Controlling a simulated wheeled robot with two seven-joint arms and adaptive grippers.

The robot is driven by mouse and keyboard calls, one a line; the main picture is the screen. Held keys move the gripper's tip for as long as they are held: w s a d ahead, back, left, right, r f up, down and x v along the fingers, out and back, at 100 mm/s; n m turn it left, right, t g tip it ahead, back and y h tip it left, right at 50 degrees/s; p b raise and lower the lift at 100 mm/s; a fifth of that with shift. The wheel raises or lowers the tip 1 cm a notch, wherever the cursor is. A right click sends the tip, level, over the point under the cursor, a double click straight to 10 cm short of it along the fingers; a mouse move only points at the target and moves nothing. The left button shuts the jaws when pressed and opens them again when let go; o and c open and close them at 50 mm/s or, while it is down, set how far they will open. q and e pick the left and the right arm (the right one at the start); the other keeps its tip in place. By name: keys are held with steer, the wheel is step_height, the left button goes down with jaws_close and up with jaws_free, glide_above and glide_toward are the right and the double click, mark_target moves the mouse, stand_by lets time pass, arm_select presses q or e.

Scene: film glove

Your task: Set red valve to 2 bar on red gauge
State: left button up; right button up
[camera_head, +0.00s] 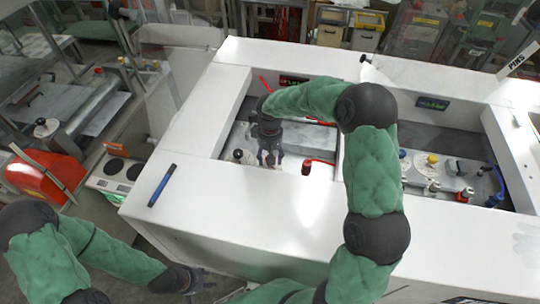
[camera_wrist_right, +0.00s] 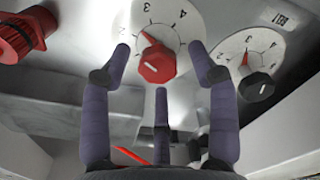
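In the right wrist view a white dial (camera_wrist_right: 185,30) with numbers including 2, 3 and 4 carries a red knob (camera_wrist_right: 155,66). A small red pointer above the knob slants up and left, roughly toward the 2. My right gripper (camera_wrist_right: 160,62) is open, its three fingers spread around the knob's area; contact cannot be told. A red valve (camera_wrist_right: 18,38) lies at the upper left; a red valve also shows in the head view (camera_head: 306,168), right of my right gripper (camera_head: 270,160). My left gripper (camera_head: 190,281) is low at the left, beyond the cabinet's front; its fingers are unclear.
A second white dial with a black knob (camera_wrist_right: 256,87) sits to the right in the wrist view. The white cabinet rim (camera_head: 225,205) surrounds the recessed panel. A blue pen-like item (camera_head: 162,186) lies on the rim. More valves (camera_head: 432,188) stand in the right recess.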

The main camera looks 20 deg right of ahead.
steer(key=shift+r, duration=0.1)
step_height(320, 180, up, 12)
stand_by(0.5)
stand_by(0.5)
